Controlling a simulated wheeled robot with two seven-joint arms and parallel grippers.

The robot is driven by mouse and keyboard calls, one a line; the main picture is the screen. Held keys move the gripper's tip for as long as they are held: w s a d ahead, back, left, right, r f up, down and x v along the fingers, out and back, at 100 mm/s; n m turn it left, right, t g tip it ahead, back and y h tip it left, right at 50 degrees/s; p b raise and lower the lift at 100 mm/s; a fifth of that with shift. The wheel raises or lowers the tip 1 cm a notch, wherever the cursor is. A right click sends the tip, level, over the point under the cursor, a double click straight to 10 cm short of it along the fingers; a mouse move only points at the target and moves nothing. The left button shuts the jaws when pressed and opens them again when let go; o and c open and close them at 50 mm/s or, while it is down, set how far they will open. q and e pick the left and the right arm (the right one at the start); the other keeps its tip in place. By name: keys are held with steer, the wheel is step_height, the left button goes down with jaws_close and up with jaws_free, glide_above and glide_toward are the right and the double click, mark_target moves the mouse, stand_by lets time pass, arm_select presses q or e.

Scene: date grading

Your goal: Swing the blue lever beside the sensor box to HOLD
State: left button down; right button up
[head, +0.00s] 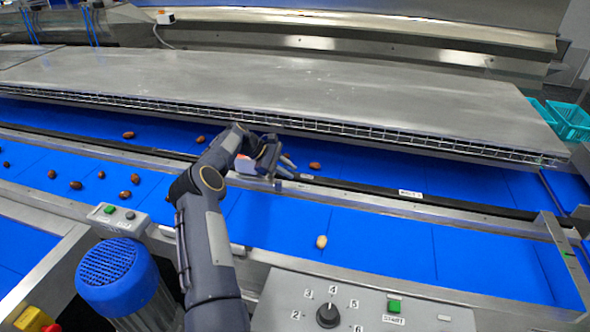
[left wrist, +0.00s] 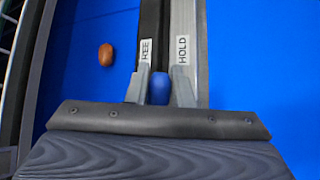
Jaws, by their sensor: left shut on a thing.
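My left gripper (head: 284,172) reaches over the rail between the two blue belts in the head view. In the left wrist view its two grey fingers (left wrist: 160,92) are shut on the blue lever (left wrist: 159,86), whose rounded knob shows between them. A HOLD label (left wrist: 181,50) lies just ahead of the right finger. A second label (left wrist: 145,50), partly readable as "KEE", lies ahead of the left finger. The knob sits between the two labels' lines. A small reddish and pale box (head: 246,164) shows partly behind my wrist; I cannot tell whether it is the sensor box.
Several brown dates lie on the belts; one date (head: 315,165) is close beyond my gripper and a paler one (head: 321,241) is on the near belt. A long steel cover (head: 330,85) overhangs the far belt. A control panel (head: 365,305) and blue motor (head: 118,280) stand in front.

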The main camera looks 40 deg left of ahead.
mark_target(285, 167)
arm_select(q)
steer(key=c, duration=1.3)
jaws_free()
steer(key=b+v, duration=0.1)
steer(key=v, duration=0.6)
steer(key=shift+b, duration=0.3)
steer(key=shift+s+a+r, duration=0.2)
steer(key=shift+s+r, duration=0.05)
